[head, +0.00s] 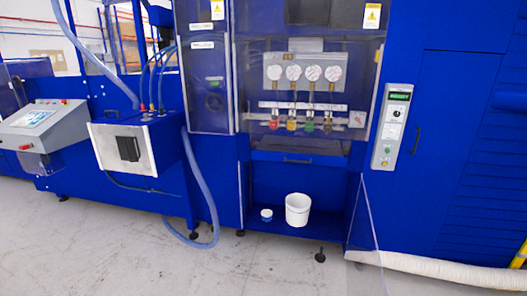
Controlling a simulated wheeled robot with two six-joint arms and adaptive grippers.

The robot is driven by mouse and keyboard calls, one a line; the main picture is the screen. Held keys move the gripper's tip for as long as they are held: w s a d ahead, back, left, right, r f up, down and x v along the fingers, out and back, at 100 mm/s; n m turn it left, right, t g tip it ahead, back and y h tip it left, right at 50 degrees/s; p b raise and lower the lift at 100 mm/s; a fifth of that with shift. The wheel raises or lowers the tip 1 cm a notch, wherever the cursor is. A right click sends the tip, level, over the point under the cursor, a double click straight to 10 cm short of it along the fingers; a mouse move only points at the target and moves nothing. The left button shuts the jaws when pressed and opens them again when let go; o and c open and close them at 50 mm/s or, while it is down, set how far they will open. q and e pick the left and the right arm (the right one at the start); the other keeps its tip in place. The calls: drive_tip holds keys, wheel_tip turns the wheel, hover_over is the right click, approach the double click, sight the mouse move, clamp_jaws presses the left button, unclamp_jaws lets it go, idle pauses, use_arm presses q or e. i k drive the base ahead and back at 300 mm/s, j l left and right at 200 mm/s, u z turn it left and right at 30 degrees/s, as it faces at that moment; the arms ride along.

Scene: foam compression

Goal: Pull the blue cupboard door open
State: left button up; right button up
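A tall blue cupboard door (447,165) is on the right part of the blue machine. A small dark vertical handle (416,140) sits near its left edge. The door looks closed, flush with the blue panels around it. Neither of my grippers is in the view, so nothing of mine is seen touching the door or handle.
A grey control box (393,127) is mounted left of the door. A clear panel (368,235) stands out below it. A white hose (440,267) lies along the door's foot. A white bucket (298,209) stands in the recess. Grey floor (200,270) in front is mostly clear.

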sight(453, 93)
drive_tip(key=k+l, duration=0.1)
drive_tip(key=l, duration=0.55)
drive_tip(key=k+l, duration=0.1)
drive_tip(key=l, duration=1.25)
drive_tip(key=k+l, duration=0.15)
drive_tip(key=l, duration=0.55)
